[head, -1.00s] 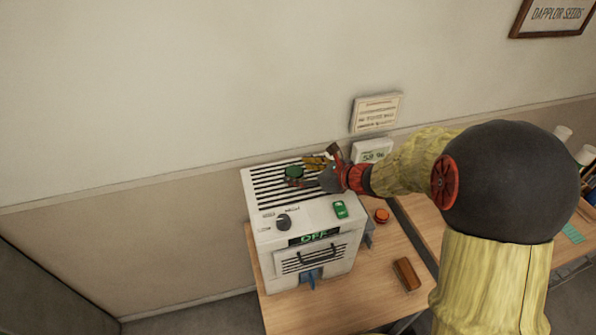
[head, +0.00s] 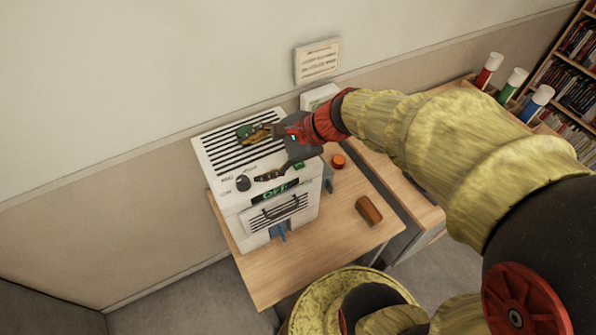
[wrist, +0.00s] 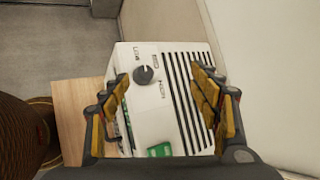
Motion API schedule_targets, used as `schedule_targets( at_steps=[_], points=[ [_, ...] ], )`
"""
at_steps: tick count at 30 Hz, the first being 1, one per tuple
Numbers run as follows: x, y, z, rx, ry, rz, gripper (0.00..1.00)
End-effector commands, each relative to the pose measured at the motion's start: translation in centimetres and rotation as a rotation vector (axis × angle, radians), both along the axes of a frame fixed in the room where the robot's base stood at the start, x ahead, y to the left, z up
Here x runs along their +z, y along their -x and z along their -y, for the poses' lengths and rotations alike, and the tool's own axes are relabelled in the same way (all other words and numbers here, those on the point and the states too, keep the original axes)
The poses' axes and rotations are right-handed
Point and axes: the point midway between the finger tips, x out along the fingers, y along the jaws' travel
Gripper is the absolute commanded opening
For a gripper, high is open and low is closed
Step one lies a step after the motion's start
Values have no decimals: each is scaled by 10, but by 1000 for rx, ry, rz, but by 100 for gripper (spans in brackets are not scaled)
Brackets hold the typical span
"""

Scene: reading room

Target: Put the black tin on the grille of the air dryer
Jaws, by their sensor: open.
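The air dryer (head: 262,222) is a white box on a wooden table. Its slotted grille (head: 222,157) is on top, and its display reads OFF. In the wrist view the grille (wrist: 183,100) shows between the fingers; the tin is not visible there.
The dryer's top has a dark knob (head: 243,183) and a green switch (wrist: 160,150). A wall stands close behind.

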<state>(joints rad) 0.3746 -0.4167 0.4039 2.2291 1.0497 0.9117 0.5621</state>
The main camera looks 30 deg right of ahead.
Motion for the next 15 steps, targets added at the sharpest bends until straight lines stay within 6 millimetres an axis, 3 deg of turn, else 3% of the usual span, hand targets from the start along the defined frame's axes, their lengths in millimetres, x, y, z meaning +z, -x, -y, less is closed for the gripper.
schedule_targets(
  at_steps=[1,3,6,10,15],
  points=[
    [8,21,-13,144,126,54,62],
    [13,50,-20,339,304,122,62],
    [20,86,-17,610,560,220,62],
    [32,120,-1,914,867,327,62],
    [49,141,24,1169,1150,406,62]
  ],
)
